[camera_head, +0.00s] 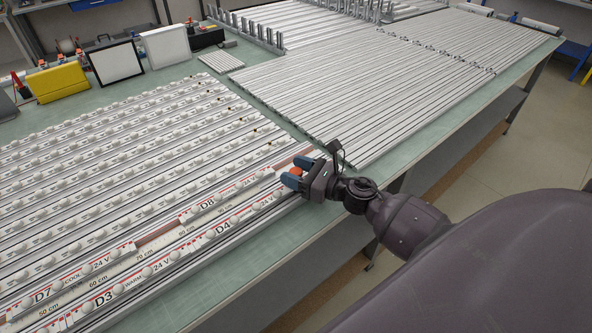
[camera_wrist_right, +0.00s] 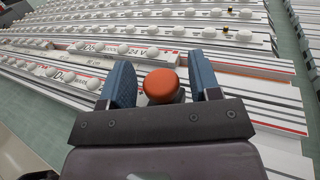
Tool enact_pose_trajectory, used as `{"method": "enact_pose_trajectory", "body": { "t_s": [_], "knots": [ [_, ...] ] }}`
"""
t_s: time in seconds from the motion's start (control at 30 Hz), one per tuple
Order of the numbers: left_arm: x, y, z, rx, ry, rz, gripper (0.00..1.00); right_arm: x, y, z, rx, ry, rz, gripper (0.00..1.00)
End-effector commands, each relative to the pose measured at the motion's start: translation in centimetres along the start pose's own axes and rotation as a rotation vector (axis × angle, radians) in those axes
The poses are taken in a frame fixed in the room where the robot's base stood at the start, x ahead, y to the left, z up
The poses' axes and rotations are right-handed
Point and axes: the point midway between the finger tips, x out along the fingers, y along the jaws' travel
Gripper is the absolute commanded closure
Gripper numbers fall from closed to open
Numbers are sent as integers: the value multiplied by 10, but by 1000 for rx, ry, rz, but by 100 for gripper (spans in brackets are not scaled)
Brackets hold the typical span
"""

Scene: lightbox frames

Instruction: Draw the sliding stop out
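The sliding stop shows as an orange-red round knob (camera_head: 296,171) at the near right end of the strip rows on the table. In the right wrist view the knob (camera_wrist_right: 162,86) stands upright between the two blue fingers, with a narrow gap on each side. My right gripper (camera_head: 297,170) is open around the knob. The part of the stop below the knob is hidden behind the gripper's front edge. My left gripper is not in view.
LED strips with white domes and a printed cm scale (camera_head: 120,272) lie in rows on the green table (camera_head: 245,283). Bare metal profiles (camera_head: 370,85) lie beyond. A yellow box (camera_head: 57,82) and framed panels (camera_head: 117,61) stand at the back left. The table's near edge runs close below my gripper.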

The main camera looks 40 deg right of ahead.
Motion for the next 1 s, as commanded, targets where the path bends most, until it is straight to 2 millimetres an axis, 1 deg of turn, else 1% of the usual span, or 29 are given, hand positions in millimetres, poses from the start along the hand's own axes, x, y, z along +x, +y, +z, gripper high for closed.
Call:
{"method": "enact_pose_trajectory", "body": {
  "t_s": [0.03, 0.3, 0.37, 0.47, 0.53, 0.8, 0.9, 1.0],
  "knots": [
    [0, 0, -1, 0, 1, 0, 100, 0, 0, 0, 0, 0, 0, 50],
    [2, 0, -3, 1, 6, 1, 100, 0, 0, 0, 0, 0, 0, 92],
    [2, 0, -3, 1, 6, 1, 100, 0, 0, 0, 0, 0, 0, 100],
    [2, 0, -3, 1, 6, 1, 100, 0, 0, 0, 0, 0, 0, 100],
    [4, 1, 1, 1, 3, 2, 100, -2, -4, -2, -1, 1, 0, 100],
    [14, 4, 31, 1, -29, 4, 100, -17, -42, -5, -1, 3, -3, 100],
    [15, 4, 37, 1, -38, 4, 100, -21, -50, -3, 0, 2, -1, 100],
    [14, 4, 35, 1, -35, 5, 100, -22, -53, -1, 0, 0, -1, 100]
  ]
}}
